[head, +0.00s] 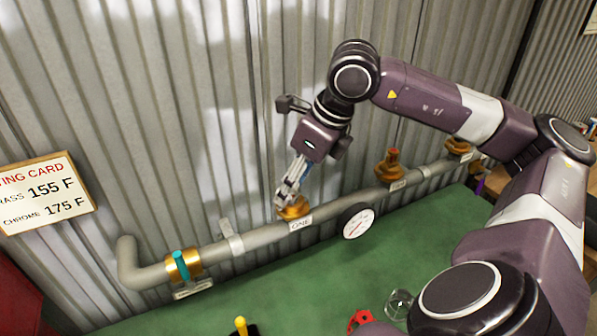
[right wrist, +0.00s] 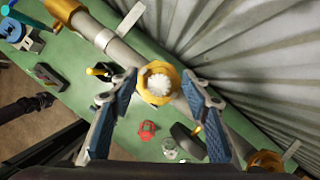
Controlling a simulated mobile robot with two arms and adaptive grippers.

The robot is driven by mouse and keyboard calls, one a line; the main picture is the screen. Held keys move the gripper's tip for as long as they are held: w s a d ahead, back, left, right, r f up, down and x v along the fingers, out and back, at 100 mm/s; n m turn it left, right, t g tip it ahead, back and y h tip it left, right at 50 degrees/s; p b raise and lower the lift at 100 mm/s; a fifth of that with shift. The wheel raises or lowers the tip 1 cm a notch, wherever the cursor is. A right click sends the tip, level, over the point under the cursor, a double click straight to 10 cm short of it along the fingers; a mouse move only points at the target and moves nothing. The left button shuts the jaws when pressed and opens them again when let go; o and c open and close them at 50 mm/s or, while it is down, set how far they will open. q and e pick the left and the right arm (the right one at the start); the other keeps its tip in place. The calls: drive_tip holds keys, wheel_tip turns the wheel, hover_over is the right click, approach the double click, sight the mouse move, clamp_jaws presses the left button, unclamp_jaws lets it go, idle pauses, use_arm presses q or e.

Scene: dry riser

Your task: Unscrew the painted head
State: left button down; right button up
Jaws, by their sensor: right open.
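A grey pipe (head: 262,238) runs along the corrugated wall with several brass fittings on it. At the tag reading ONE, a brass head (head: 294,209) sits on the pipe. In the right wrist view this head (right wrist: 154,99) shows a yellow-gold ring around a whitish centre (right wrist: 159,80), which may be paint. My right gripper (head: 284,203) is open at this head, with its fingers on either side of it in the wrist view (right wrist: 162,78). I cannot tell whether they touch it. Further along are another brass head (head: 389,168) and a farther one (head: 459,146). My left gripper is not in view.
A round gauge (head: 357,222) hangs at the pipe. A brass valve with a teal handle (head: 181,264) is on the left. The green bench (head: 300,283) holds a red part (head: 360,319) and a yellow-knobbed item (head: 241,325).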

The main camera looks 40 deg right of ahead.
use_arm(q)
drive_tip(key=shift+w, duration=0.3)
use_arm(e)
drive_tip(key=shift+f, duration=0.2)
clamp_jaws()
drive_tip(key=shift+f+n+b, duration=0.1)
drive_tip(key=shift+n+b, duration=0.3)
drive_tip(key=shift+n, duration=0.1)
drive_tip(key=shift+n+y, duration=0.3)
drive_tip(key=shift+n, duration=0.2)
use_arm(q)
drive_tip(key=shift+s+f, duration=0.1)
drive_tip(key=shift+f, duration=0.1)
use_arm(e)
drive_tip(key=n+g+y, duration=0.1)
drive_tip(key=n, duration=0.2)
drive_tip(key=shift+n, duration=0.4)
drive_tip(key=shift+r, duration=0.2)
